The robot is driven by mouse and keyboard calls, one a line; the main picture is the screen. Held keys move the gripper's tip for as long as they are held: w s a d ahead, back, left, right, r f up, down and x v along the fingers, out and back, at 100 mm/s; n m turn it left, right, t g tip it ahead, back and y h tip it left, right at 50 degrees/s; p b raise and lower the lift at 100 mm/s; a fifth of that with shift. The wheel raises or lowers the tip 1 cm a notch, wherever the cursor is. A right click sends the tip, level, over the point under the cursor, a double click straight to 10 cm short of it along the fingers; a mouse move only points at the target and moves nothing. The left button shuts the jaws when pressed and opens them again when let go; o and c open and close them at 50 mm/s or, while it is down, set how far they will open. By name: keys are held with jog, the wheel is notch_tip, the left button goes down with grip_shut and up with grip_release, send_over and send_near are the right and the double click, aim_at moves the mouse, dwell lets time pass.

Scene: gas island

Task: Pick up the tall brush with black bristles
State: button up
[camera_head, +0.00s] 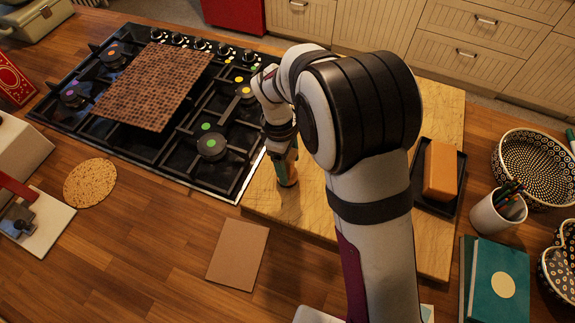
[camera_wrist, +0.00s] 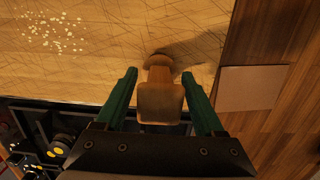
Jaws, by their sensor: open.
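A light wooden object (camera_wrist: 160,100) with a rounded knob stands between the two green fingers of my gripper (camera_wrist: 159,76) in the wrist view. It looks like the brush; no black bristles show. In the head view, its brown wood (camera_head: 287,178) shows just below my gripper (camera_head: 282,158), at the left part of the wooden board (camera_head: 265,200). The fingers are open, one on each side of the wood, with small gaps visible. My arm hides much of the board.
A black gas hob (camera_head: 215,172) with a brown mosaic board (camera_head: 155,85) lies left of my gripper. A brown card (camera_head: 238,252) lies in front. An orange block (camera_head: 440,170) sits in a black tray, right of my arm. Pale crumbs (camera_wrist: 50,32) lie on the board.

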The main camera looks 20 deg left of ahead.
jog(key=shift+f, duration=0.2)
grip_shut()
jog(key=shift+r, duration=0.15)
